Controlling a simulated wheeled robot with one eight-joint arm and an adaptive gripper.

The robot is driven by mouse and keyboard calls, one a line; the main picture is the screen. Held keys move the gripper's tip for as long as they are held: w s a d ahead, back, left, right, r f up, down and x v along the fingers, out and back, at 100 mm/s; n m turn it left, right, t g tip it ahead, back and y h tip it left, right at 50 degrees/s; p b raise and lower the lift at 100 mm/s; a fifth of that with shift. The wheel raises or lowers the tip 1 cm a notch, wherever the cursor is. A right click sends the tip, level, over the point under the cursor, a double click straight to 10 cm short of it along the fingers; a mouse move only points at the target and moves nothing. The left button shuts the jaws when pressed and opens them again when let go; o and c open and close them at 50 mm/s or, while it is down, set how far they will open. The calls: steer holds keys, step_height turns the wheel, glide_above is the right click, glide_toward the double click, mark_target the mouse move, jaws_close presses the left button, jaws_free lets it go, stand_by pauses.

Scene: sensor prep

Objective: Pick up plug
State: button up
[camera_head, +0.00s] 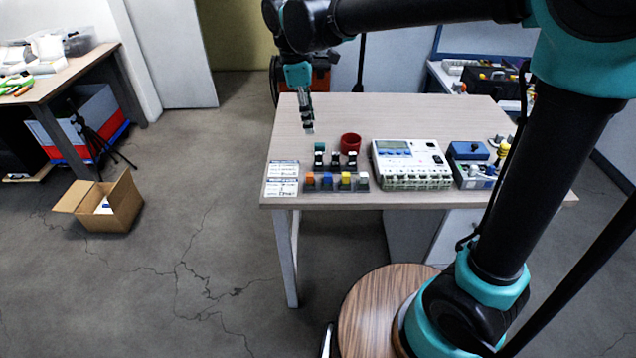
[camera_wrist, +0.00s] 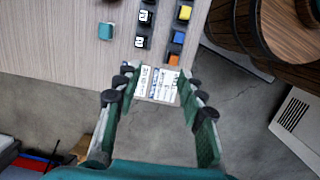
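Several small plug-like pieces lie at the table's near left. A teal block (camera_head: 319,147) stands nearest my gripper; it also shows at upper left in the wrist view (camera_wrist: 106,31). In front, a rack holds orange (camera_head: 310,179), blue (camera_head: 327,180), yellow (camera_head: 345,178) and white (camera_head: 362,180) pieces. Which one is the plug I cannot tell. My gripper (camera_head: 308,129) points down above the table, behind the teal block. In the wrist view its fingers (camera_wrist: 158,82) are apart with nothing held between them.
White label cards (camera_head: 282,178) lie at the table's (camera_head: 340,110) near left corner. A red cup (camera_head: 350,142), a white meter box (camera_head: 411,162) and a blue-topped box (camera_head: 468,151) stand to the right. The table's back middle is clear.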

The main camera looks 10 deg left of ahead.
steer(key=s+a+r, duration=0.1)
steer(key=s, duration=0.3)
glide_toward(309, 174)
steer(key=f, duration=0.3)
steer(key=d+f, duration=0.1)
steer(key=f, duration=0.5)
steer(key=shift+w+d+f, duration=0.2)
steer(key=shift+w+f, duration=0.05)
steer(key=shift+w, duration=0.05)
steer(key=shift+c, duration=0.4)
jaws_close()
